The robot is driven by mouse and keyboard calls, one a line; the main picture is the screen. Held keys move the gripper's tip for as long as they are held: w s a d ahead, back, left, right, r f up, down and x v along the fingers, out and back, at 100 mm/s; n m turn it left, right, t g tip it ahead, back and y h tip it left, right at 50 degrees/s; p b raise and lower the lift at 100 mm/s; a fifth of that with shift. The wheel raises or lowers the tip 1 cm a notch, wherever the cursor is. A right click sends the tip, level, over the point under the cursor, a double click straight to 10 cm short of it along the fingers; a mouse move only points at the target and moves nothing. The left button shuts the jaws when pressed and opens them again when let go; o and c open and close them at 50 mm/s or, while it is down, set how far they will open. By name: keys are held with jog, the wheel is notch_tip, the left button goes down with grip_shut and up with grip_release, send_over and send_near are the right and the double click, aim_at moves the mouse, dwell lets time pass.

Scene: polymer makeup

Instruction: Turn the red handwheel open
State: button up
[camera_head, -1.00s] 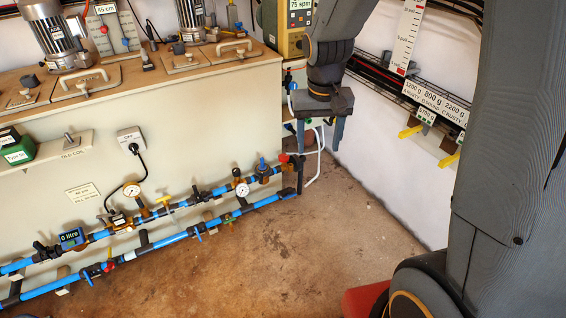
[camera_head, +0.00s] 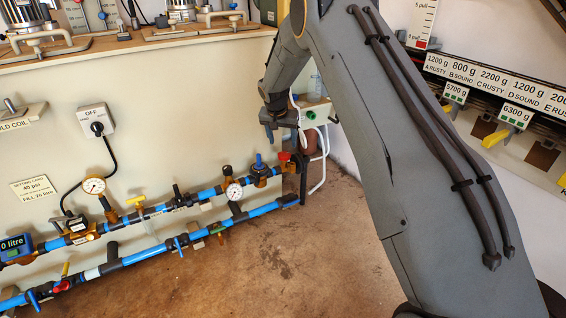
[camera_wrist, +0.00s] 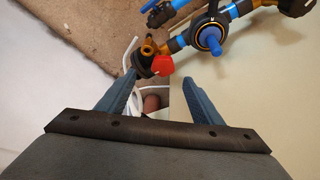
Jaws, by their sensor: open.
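The red handwheel (camera_head: 284,156) is a small red part at the right end of the upper blue pipe line. In the wrist view the red handwheel (camera_wrist: 163,65) lies just beyond the fingertips, between them in the picture. My gripper (camera_head: 287,138) is above it in the head view, pointing down. In the wrist view my gripper (camera_wrist: 160,80) is open, with one finger on each side and nothing held. I cannot tell whether a finger touches the wheel.
A blue-handled valve (camera_head: 258,162) sits just left of the red handwheel, and a pressure gauge (camera_head: 234,191) is further left. White tubing (camera_head: 322,165) runs close on the right. The lower blue pipe (camera_head: 200,235) is below. The brown floor (camera_head: 300,270) is clear.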

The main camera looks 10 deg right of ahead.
aim_at(284, 154)
jog(key=b+x, duration=0.1)
jog(key=x, duration=0.2)
jog(key=b+x, duration=0.1)
jog(key=x, duration=0.2)
jog(key=b+x, duration=0.1)
jog(key=x, duration=0.2)
jog(key=shift+w+a+f, duration=0.15)
jog(key=shift+w, duration=0.3)
jog(key=c, duration=1.1)
